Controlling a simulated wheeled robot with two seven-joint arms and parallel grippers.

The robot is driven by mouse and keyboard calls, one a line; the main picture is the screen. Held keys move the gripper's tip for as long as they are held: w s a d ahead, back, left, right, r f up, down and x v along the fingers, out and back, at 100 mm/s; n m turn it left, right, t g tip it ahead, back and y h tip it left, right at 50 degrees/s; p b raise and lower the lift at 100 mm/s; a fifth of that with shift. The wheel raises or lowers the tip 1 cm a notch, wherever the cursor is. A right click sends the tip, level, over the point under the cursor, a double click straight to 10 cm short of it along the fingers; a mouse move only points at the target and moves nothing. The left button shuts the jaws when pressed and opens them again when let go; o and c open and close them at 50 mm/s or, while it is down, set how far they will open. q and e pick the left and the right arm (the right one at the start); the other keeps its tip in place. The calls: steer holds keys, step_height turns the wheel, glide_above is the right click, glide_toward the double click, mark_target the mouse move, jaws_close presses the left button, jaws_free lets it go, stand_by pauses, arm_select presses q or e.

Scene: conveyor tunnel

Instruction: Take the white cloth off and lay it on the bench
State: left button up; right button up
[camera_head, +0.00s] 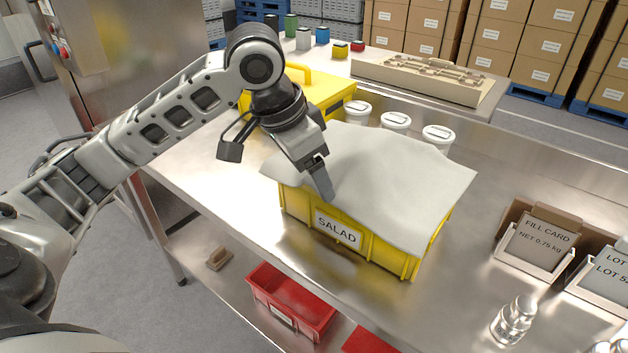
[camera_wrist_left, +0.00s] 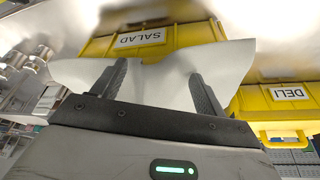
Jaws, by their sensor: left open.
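The white cloth (camera_head: 390,180) lies draped over the top of the yellow SALAD crate (camera_head: 378,248) on the steel bench (camera_head: 225,190). It covers the opening and hides what is inside. My left gripper (camera_head: 326,197) is at the cloth's front edge, just above the SALAD label. In the left wrist view the gripper (camera_wrist_left: 158,72) has its two fingers apart, with the cloth (camera_wrist_left: 228,58) around and between them. I cannot tell whether the fingers touch it. My right gripper is not in view.
Another yellow box (camera_head: 325,92) and several white-lidded tubs (camera_head: 396,121) stand behind the crate. Card holders (camera_head: 535,243) and a metal shaker (camera_head: 515,320) stand to the right. A red bin (camera_head: 290,298) sits below the bench front. The bench left of the crate is clear.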

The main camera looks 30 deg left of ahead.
arm_select(q)
steer(key=shift+f, duration=0.15)
jaws_close()
